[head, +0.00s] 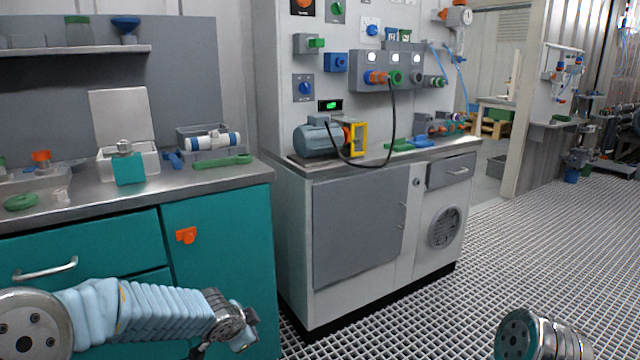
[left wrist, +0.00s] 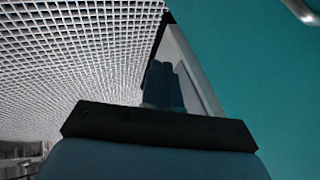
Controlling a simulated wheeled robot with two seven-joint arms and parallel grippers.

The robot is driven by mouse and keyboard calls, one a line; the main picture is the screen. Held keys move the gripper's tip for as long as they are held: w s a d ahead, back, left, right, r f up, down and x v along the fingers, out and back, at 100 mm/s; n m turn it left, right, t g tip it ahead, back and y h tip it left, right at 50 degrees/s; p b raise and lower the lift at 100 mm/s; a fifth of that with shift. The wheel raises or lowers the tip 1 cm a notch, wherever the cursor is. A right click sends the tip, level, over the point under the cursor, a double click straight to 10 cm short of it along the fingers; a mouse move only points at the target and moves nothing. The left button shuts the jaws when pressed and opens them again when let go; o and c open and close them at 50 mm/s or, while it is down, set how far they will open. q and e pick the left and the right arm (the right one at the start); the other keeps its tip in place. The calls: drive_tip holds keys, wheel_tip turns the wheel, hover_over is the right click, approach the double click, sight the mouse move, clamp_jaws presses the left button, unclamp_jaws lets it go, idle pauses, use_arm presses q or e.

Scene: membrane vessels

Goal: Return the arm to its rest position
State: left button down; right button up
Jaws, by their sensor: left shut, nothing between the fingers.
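My left arm (head: 150,312) comes in from the left, low in front of the teal cabinet (head: 225,215). Its wrist is near the cabinet's right edge, and the gripper itself hardly shows in the head view. In the left wrist view my left gripper (left wrist: 163,85) is shut and empty, its two dark fingers side by side. The teal cabinet front fills the right of that view, and the grating floor (left wrist: 75,60) the left. Only a rounded part of my right arm (head: 540,335) shows at the bottom right; its gripper is out of view.
A steel drawer handle (head: 45,269) and an orange knob (head: 186,235) stick out from the teal cabinet near my left arm. The white cabinet (head: 300,240) stands just right. The grating floor (head: 500,260) on the right is clear.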

use_arm(q)
drive_tip(key=s+d+f+n+g+h, duration=0.1)
drive_tip(key=s+d+f+n+g, duration=0.15)
drive_tip(key=s+f, duration=0.55)
drive_tip(key=s+d+f+n+g+h, duration=0.15)
drive_tip(key=s+f+n, duration=0.35)
drive_tip(key=f, duration=0.6)
drive_tip(key=s+f+n+g, duration=0.1)
drive_tip(key=s+f+n, duration=0.2)
drive_tip(key=s, duration=0.4)
drive_tip(key=s+f+n+g, duration=0.1)
drive_tip(key=s+f+n, duration=0.2)
drive_tip(key=s+f, duration=0.2)
drive_tip(key=s, duration=0.3)
drive_tip(key=shift+s+d+f, duration=0.3)
drive_tip(key=shift+f, duration=0.05)
